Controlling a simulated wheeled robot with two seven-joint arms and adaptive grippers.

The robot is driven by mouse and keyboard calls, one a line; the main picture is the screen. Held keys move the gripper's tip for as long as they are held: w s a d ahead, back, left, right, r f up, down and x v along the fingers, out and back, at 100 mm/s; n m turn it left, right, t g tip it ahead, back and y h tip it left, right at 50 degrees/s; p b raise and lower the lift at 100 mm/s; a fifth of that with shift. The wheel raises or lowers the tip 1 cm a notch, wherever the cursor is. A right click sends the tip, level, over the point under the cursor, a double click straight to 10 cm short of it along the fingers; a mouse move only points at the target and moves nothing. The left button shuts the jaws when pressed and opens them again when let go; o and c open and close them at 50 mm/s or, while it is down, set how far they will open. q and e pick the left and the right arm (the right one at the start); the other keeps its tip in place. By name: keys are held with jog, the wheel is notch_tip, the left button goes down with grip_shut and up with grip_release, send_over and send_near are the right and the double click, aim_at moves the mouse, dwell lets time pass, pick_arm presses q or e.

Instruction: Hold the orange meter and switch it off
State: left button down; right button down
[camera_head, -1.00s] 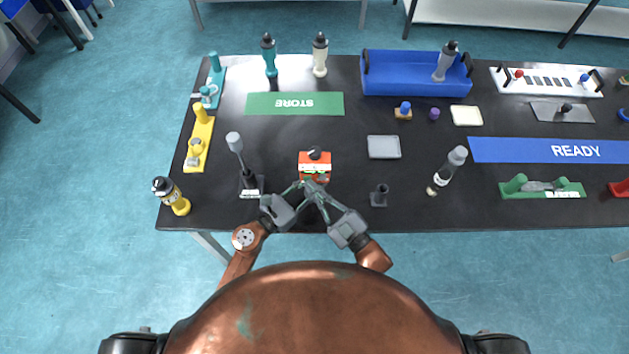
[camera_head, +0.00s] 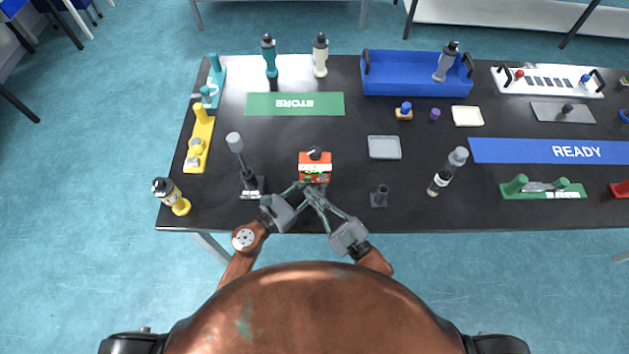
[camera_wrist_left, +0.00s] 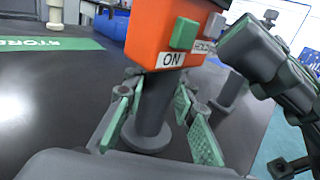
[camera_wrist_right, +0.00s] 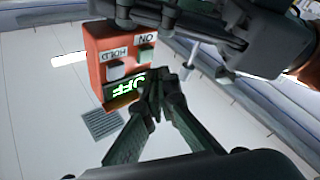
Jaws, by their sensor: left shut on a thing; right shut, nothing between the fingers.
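The orange meter (camera_head: 314,160) stands upright at the table's front middle, on a grey post that shows in the left wrist view (camera_wrist_left: 153,112). My left gripper (camera_wrist_left: 154,100) is shut around this post, just under the orange body (camera_wrist_left: 165,30). The meter has a green button (camera_wrist_left: 185,33) above an ON label and a grey button (camera_wrist_right: 116,70) by a HOLD label.
A black stand with a grey-headed tool (camera_head: 248,182) is left of the meter. A short dark holder (camera_head: 380,196) and a grey tray (camera_head: 384,148) are to its right. The table behind the meter is mostly free up to the green STORE mat (camera_head: 270,103).

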jog(key=s, duration=0.4)
jog(key=shift+s, duration=0.3)
pick_arm(q)
jog(key=c, duration=1.5)
grip_release()
jog(key=v, duration=1.2)
jog(key=shift+a, duration=0.1)
